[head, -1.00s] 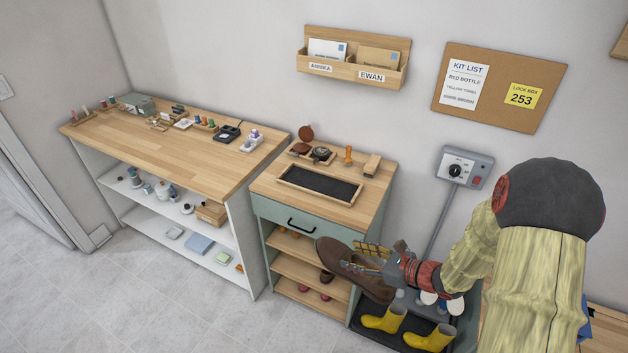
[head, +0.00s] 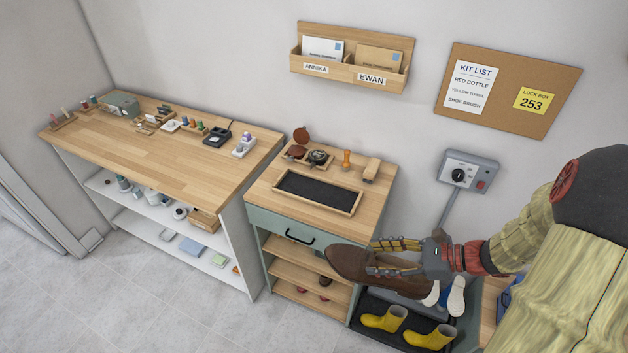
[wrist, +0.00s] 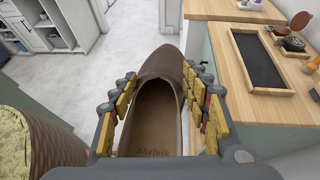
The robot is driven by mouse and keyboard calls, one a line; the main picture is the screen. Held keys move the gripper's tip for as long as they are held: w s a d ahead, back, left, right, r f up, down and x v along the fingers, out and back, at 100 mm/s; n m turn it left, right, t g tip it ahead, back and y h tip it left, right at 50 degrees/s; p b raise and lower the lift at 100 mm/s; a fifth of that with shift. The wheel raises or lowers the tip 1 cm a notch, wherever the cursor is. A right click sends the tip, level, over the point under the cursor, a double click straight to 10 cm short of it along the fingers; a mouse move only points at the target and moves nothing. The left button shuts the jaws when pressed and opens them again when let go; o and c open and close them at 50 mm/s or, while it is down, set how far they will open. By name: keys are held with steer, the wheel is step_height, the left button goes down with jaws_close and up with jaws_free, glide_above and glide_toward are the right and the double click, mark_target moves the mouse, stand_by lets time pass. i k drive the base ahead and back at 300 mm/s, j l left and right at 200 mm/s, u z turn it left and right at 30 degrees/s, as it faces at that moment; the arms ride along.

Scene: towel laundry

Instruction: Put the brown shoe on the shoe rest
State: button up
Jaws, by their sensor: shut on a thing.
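The brown shoe (head: 358,266) is held in my gripper (head: 396,257), in front of the green cabinet and above the floor. In the wrist view the shoe (wrist: 162,75) points away from me with its opening up, and the fingers of my gripper (wrist: 162,108) press on both its sides. The shoe rest is not labelled; a framed wooden tray with a dark inlay (head: 317,193) lies on the cabinet top, empty, and also shows in the wrist view (wrist: 260,60). The shoe is apart from it, lower and toward the front right.
Polish tins (head: 318,158), a wood-handled tool (head: 346,158) and a brush (head: 372,168) stand behind the tray. A control box (head: 468,172) is on the wall. A long workbench (head: 180,150) stands left.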

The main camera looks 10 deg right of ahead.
mark_target(317, 192)
steer(key=i, duration=1.1)
